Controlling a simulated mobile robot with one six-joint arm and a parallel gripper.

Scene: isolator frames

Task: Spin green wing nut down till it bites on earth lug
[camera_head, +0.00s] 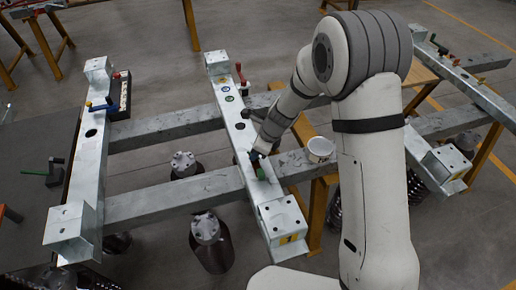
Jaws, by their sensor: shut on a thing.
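My white arm reaches down from the right to the middle galvanized rail (233,125). My gripper (256,160) is small in the picture and sits low over the rail's near half. It is shut on the green wing nut (261,173), of which a green patch shows just below the fingers. The fingers and the arm's wrist hide part of the nut. The earth lug and the stud under the nut cannot be made out. How the nut sits against the lug cannot be told.
A red-handled part (239,72) stands farther up the same rail. A white round tub (320,149) stands on the crossbeam to the right. A green-handled part (49,171) lies on the dark table at left.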

